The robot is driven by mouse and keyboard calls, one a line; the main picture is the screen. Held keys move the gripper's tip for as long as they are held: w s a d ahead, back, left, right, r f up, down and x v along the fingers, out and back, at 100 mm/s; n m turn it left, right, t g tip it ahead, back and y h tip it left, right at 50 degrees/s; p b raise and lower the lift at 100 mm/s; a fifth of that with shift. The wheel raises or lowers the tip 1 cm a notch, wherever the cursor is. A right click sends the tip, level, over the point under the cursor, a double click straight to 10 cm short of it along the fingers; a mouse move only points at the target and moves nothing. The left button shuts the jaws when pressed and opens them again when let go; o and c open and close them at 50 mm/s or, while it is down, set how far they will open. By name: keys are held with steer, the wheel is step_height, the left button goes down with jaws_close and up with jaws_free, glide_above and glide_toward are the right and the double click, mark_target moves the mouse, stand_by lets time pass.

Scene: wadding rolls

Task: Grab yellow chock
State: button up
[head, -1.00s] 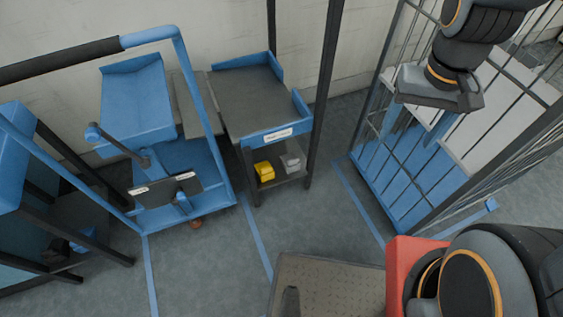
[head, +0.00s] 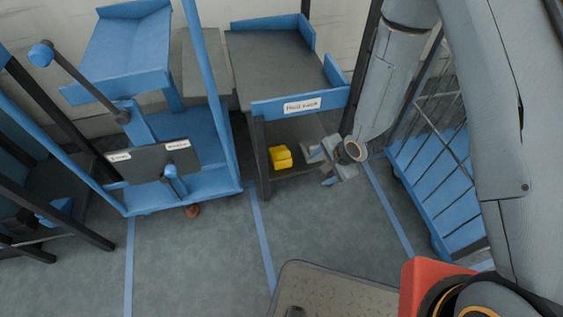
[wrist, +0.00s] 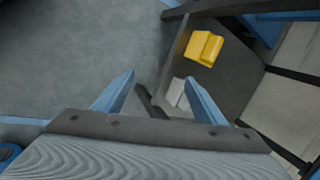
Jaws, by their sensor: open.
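The yellow chock (head: 280,157) sits on the lower shelf of a dark rack with a blue-edged top. It also shows in the wrist view (wrist: 203,48), at the upper right, beyond my fingertips and apart from them. My gripper (head: 324,165) is at the right side of that shelf, to the right of the yellow chock. In the wrist view my gripper (wrist: 158,84) is open with two blue fingers and nothing held. A grey chock (wrist: 176,92) lies near the right finger, partly hidden by it.
The lower shelf (wrist: 228,83) has dark posts at its corners. The rack's top shelf (head: 275,65) overhangs it. A blue cart (head: 190,190) stands left, a blue-floored cage trolley (head: 435,180) right. Open floor (head: 215,240) lies in front.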

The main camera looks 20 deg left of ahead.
mark_target(286, 156)
steer(key=w+a+f+b, duration=0.1)
steer(key=a, duration=0.3)
steer(key=w+a+b, duration=0.1)
steer(key=w+a, duration=0.1)
steer(key=a, duration=0.2)
steer(key=w+a+f+b, duration=0.1)
steer(key=a, duration=0.3)
steer(key=shift+w+f, duration=0.3)
steer(key=shift+w, duration=0.05)
steer(key=b+x, duration=0.2)
steer(key=x, duration=0.3)
steer(key=shift+a, duration=0.1)
steer(key=c, duration=1.4)
